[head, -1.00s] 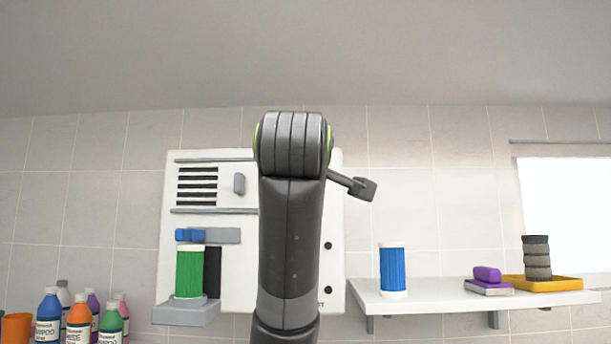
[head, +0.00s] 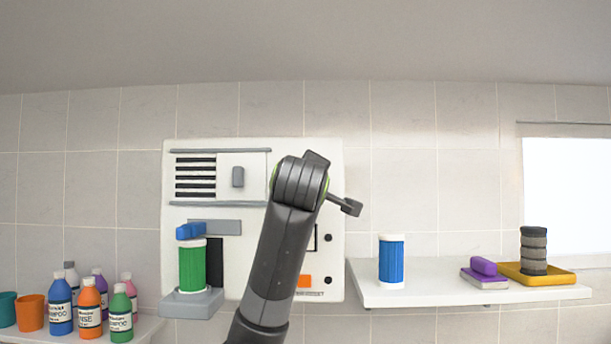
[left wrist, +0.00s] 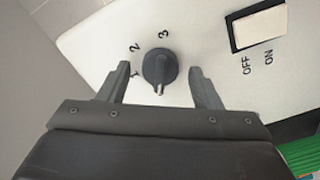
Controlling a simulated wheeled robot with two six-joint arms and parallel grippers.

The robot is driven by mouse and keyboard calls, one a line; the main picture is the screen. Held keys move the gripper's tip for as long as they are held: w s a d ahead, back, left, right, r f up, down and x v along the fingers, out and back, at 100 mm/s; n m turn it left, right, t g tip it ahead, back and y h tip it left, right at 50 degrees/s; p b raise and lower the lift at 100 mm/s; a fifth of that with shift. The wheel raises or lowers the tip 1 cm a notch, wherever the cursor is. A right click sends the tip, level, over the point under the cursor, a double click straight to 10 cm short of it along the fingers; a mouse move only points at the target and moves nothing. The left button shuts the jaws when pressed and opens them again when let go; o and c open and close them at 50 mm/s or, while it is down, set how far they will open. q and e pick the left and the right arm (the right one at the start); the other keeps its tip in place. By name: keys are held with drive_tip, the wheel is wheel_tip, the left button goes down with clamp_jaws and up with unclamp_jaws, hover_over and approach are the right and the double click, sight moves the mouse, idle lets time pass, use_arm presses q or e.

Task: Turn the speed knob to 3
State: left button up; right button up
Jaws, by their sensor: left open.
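The dark round speed knob (left wrist: 160,66) is on the white panel in the left wrist view, with the marks 1, 2 and 3 around it. Its light pointer mark faces the bottom of that picture, away from the 3. My left gripper (left wrist: 157,74) is open, with one finger on each side of the knob and a gap on both sides. In the head view my arm covers part of the white machine (head: 330,180); the knob and gripper fingers are hidden there. My right gripper is in neither view.
An OFF/ON switch (left wrist: 259,24) sits near the knob. In the head view, a green cylinder (head: 192,267) stands on the machine's ledge. Several bottles (head: 90,305) are at lower left. A shelf (head: 440,292) on the right holds a blue cylinder (head: 391,262) and a yellow tray (head: 550,277).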

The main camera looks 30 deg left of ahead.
use_arm(q)
drive_tip(key=shift+w+a, duration=0.1)
drive_tip(key=shift+w, duration=0.05)
drive_tip(key=c, duration=1)
drive_tip(key=shift+f, duration=0.1)
